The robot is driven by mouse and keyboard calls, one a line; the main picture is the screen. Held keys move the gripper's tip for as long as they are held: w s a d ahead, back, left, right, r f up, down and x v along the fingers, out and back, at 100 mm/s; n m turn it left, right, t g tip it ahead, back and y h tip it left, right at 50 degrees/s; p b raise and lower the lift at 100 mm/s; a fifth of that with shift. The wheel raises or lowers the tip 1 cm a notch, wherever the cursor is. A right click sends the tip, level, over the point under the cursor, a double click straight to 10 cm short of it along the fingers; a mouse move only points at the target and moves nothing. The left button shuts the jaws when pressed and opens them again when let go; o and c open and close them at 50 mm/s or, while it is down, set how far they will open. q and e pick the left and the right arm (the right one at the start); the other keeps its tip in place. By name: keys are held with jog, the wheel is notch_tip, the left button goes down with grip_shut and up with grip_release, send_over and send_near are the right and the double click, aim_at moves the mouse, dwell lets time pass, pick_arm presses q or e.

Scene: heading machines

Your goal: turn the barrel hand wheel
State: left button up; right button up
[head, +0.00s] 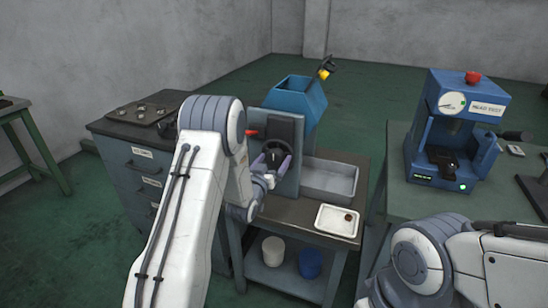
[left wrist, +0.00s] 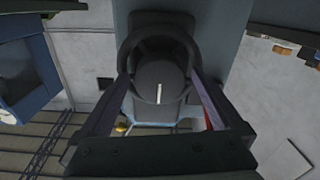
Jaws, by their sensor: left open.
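The barrel hand wheel (head: 277,147) is a dark ring on the front of a grey-blue machine (head: 290,182). In the left wrist view the wheel (left wrist: 159,73) faces me, with a round dark hub and a white mark pointing down the picture. My left gripper (head: 275,163) is at the wheel, its jaws open. In the left wrist view its two fingers (left wrist: 160,82) stand on either side of the wheel's rim. Whether they touch the rim I cannot tell. My right gripper is outside the head view; only part of its arm shows at lower right.
A blue hopper (head: 296,98) rises behind. A blue test machine (head: 456,128) stands on the right table. A drawer cabinet (head: 140,170) stands left.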

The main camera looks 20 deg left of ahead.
pick_arm(q)
jog(key=shift+w, duration=0.55)
